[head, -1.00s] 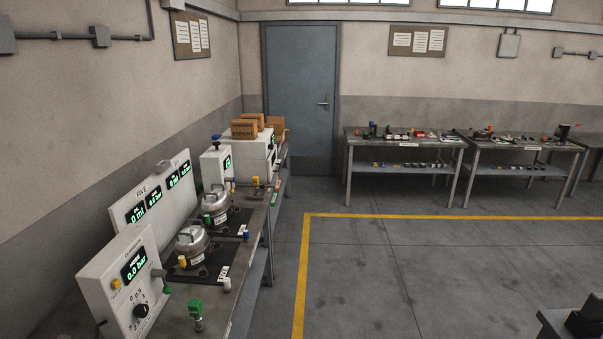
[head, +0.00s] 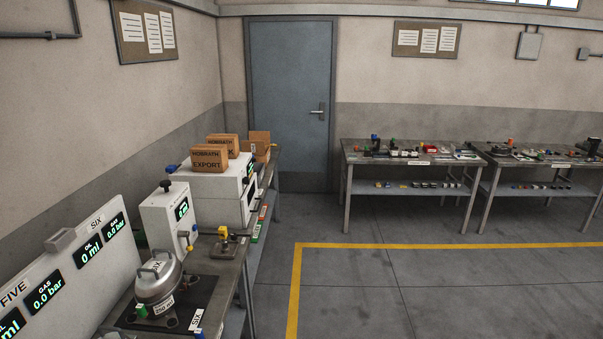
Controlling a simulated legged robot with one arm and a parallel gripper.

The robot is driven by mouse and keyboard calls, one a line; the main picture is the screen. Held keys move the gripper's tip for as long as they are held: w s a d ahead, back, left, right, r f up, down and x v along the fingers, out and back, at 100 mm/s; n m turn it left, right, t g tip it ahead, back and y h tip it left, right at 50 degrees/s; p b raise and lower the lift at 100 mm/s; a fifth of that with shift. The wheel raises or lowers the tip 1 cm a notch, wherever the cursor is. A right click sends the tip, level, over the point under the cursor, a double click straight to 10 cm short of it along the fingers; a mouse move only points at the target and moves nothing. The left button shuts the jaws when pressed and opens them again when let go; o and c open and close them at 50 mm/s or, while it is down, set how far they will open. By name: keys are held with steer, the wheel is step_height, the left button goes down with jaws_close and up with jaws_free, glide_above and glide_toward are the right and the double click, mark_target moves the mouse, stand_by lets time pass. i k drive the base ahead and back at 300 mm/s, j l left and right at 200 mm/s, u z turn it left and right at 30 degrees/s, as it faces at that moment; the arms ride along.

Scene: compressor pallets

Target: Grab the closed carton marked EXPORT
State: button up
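The carton marked EXPORT (head: 208,159) is a small brown box with dark lettering, the word HORRATH or similar above EXPORT. It looks closed and sits on top of a white machine cabinet (head: 209,190) on the left bench. Directly behind it stands a second brown carton (head: 229,143), its label partly hidden and ending in K. To its right is a third brown carton (head: 259,145) with a raised flap, seemingly open. My gripper does not show in the head view.
The left bench (head: 232,266) carries a compressor (head: 158,282) marked SIX, a white display panel (head: 68,275) and a small white unit (head: 168,220). Parts benches (head: 356,157) stand along the back wall right of a blue door (head: 290,95). The floor (head: 440,290) inside the yellow line (head: 294,300) looks clear.

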mark_target(205, 157)
steer(key=i+u, duration=0.15)
steer(key=i, duration=0.3)
steer(key=i+l+u, duration=0.15)
steer(key=i, duration=0.3)
steer(key=i+l+u, duration=0.15)
steer(key=i, duration=0.25)
steer(key=i+l+u, duration=0.15)
steer(key=i, duration=0.3)
